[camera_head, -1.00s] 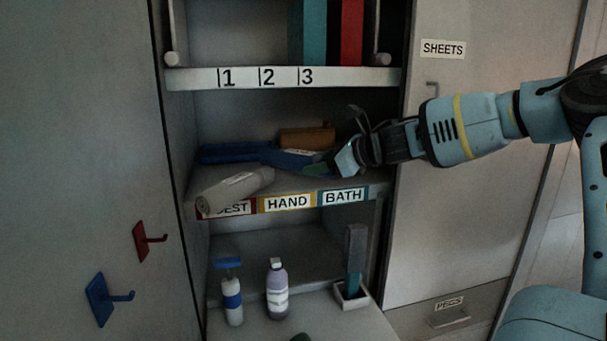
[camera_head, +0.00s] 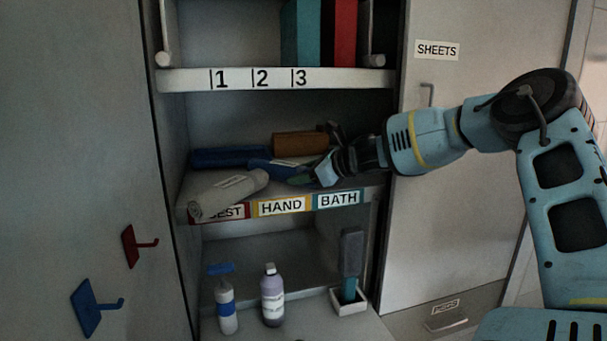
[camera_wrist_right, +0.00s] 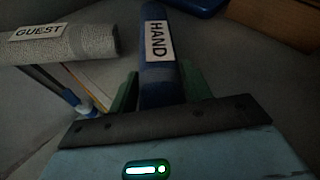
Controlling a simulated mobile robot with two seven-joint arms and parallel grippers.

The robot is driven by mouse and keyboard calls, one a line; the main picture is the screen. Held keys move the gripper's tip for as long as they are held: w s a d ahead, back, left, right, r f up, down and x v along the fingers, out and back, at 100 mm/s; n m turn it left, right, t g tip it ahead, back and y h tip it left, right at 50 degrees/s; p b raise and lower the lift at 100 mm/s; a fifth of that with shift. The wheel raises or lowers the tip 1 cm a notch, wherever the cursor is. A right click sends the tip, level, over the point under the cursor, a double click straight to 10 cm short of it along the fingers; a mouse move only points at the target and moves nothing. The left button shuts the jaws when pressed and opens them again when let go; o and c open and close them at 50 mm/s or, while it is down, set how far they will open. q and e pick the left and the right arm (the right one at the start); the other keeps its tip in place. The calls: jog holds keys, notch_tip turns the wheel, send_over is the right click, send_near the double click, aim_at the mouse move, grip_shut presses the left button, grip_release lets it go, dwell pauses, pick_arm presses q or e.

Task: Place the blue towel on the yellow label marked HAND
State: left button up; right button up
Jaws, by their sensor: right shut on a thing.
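The blue towel (camera_head: 268,167) is a roll with a white HAND tag, which reads clearly in the right wrist view (camera_wrist_right: 155,45). My right gripper (camera_head: 302,177) is shut on its near end, with green fingers on both sides. The towel is over the middle shelf, behind the front edge; I cannot tell whether it touches the shelf. The yellow HAND label (camera_head: 281,206) is on that shelf's front edge, between the red GUEST label (camera_head: 236,212) and the teal BATH label (camera_head: 338,199). My left gripper is not in view.
A grey GUEST towel (camera_head: 228,195) lies left of the held towel and overhangs the GUEST label; it also shows in the wrist view (camera_wrist_right: 80,43). Another blue roll (camera_head: 222,157) and a brown roll (camera_head: 298,144) lie behind. The numbered shelf (camera_head: 340,79) is above.

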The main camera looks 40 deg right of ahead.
jog(key=shift+f, duration=0.2)
jog(key=o, duration=1)
jog(key=shift+r, duration=0.1)
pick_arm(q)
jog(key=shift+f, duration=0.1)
pick_arm(e)
jog(key=shift+s+r, duration=0.2)
jog(key=shift+r, duration=0.15)
jog(key=p+v, duration=0.1)
jog(key=v, duration=0.5)
jog(key=shift+s+r, duration=0.1)
jog(key=shift+s, duration=0.05)
jog(key=shift+s+d, duration=0.1)
jog(key=shift+s, duration=0.25)
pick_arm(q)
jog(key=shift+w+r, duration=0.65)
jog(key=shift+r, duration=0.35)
